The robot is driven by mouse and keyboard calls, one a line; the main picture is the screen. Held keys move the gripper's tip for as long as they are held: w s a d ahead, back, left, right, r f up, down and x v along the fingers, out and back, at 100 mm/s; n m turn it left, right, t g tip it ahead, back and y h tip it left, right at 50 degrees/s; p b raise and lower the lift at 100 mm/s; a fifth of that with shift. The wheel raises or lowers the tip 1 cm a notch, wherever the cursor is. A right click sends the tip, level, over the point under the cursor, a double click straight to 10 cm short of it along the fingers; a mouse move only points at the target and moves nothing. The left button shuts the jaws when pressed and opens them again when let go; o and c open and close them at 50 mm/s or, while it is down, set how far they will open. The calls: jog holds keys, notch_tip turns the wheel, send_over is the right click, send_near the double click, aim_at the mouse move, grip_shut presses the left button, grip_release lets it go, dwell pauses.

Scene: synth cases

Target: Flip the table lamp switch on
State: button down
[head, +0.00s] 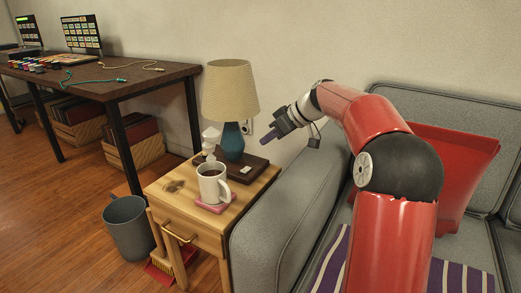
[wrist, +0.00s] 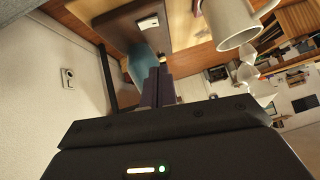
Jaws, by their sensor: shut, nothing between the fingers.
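The table lamp has a beige shade (head: 230,92) and a blue base (head: 232,143); the shade shows no clear glow. In the wrist view its blue base (wrist: 141,68) is partly behind my fingers. A dark board (head: 262,164) lies under the lamp on the side table. A small white switch (head: 246,169) sits on the board, right of the base; it also shows in the wrist view (wrist: 148,23). I cannot tell which way it is set. My gripper (head: 265,140) is shut and empty, its purple fingertips above the board's right end, apart from the switch.
A white mug (head: 213,183) of dark drink stands on a pink coaster (head: 212,207) in front of the board. A white figurine (head: 210,140) stands left of the lamp. The grey sofa arm (head: 285,205) borders the wooden side table (head: 178,205). A wall outlet (wrist: 68,77) is behind.

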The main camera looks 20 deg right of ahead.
send_over(243, 171)
jog(key=d, duration=0.2)
jog(key=f, duration=0.6)
jog(key=shift+s+f, duration=0.15)
jog(key=shift+s, duration=0.05)
notch_tip(243, 171, down, 3)
jog(key=shift+s+r+b, duration=0.15)
jog(key=shift+r+b, duration=0.05)
jog(key=shift+b, duration=0.1)
jog(key=shift+a+f, duration=0.1)
jog(key=shift+f, duration=0.6)
jog(key=f+b, duration=0.1)
jog(key=b, duration=0.1)
jog(key=shift+s+a+b, duration=0.1)
jog(key=shift+b, duration=0.2)
jog(key=shift+r, duration=0.3)
